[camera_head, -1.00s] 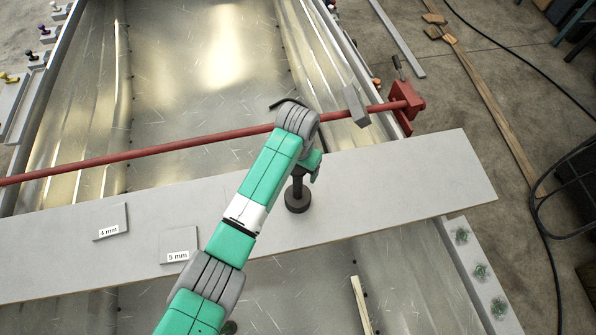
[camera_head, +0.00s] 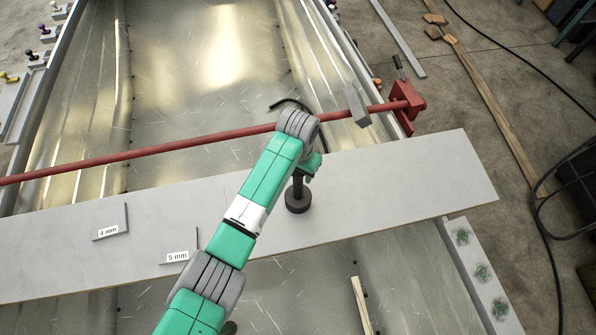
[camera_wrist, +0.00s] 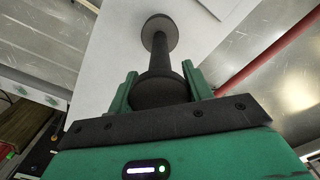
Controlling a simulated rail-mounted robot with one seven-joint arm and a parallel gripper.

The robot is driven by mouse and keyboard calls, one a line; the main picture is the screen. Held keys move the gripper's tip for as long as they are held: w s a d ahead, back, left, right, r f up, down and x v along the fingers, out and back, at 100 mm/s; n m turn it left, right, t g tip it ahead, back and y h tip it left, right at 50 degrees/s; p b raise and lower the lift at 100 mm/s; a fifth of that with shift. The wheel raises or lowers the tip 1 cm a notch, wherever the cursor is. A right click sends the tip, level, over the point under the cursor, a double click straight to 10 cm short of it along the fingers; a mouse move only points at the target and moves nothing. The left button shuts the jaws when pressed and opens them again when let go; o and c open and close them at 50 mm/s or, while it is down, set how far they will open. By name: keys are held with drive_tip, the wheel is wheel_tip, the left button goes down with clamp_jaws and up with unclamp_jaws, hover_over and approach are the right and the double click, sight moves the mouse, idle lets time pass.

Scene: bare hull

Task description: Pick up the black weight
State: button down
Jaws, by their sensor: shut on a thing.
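The black weight (camera_head: 298,199) stands upright on the grey board, with a round base and a thinner stem. The head view cannot tell whether its base touches the board. My gripper (camera_head: 310,166) is at the top of the stem, partly hidden by my wrist. In the wrist view, the weight (camera_wrist: 157,32) shows its far disc, stem and near round end. The green fingers of my gripper (camera_wrist: 160,85) are on either side of the near end, shut on it.
The board (camera_head: 400,190) spans the metal hull. Plates marked 4 mm (camera_head: 109,232) and 5 mm (camera_head: 178,257) are on its left part. A red bar clamp (camera_head: 200,146) crosses behind the board. A wooden strip (camera_head: 361,304) lies in front.

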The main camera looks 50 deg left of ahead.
drive_tip(key=shift+r, duration=0.15)
drive_tip(key=shift+r+p, duration=0.4)
drive_tip(key=shift+r, duration=1.35)
drive_tip(key=s+d+r+p, duration=0.1)
drive_tip(key=s+d+p, duration=0.1)
drive_tip(key=s+d, duration=0.9)
drive_tip(key=shift+s+r, duration=0.15)
drive_tip(key=shift+s, duration=0.2)
